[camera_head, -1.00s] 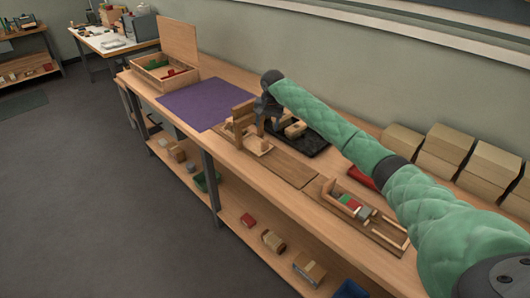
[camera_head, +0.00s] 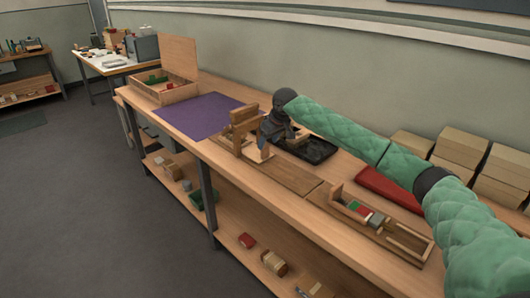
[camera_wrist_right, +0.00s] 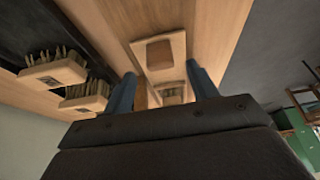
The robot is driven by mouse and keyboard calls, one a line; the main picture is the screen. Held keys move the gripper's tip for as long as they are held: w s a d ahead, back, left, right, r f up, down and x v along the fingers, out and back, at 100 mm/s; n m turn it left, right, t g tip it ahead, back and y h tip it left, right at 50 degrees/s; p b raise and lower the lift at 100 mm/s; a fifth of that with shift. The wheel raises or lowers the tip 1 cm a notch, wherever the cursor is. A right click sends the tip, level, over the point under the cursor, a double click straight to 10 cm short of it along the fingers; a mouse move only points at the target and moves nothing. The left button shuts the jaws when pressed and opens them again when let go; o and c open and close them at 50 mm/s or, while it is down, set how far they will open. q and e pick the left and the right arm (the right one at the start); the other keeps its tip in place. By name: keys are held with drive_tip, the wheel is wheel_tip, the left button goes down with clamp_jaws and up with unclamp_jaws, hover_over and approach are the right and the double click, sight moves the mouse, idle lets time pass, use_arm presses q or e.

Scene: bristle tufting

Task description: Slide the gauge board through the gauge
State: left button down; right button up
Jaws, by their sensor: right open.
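The gauge (camera_head: 244,118) is an upright wooden gate on a brown base strip (camera_head: 290,177) along the bench. My right gripper (camera_head: 265,150) is open, pointing down close beside the gauge on its right. In the right wrist view, a pale board with a brown block on it, the likely gauge board (camera_wrist_right: 146,72), lies ahead of and between my two blue fingers (camera_wrist_right: 162,90). I cannot tell whether the fingers touch it. A second small wooden piece (camera_wrist_right: 172,96) shows between the fingers, partly hidden. My left gripper is out of view.
A black tray (camera_head: 318,150) with bristled brush blocks (camera_wrist_right: 55,72) lies behind the gauge. A purple mat (camera_head: 200,115) and an open wooden box (camera_head: 165,90) are to the left. A wooden holder with coloured blocks (camera_head: 370,222), a red pad (camera_head: 392,190) and stacked boxes (camera_head: 460,150) are to the right.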

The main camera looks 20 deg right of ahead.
sight(266, 147)
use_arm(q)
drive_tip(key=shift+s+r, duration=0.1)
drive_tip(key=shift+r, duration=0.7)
use_arm(e)
drive_tip(key=shift+x, duration=2.85)
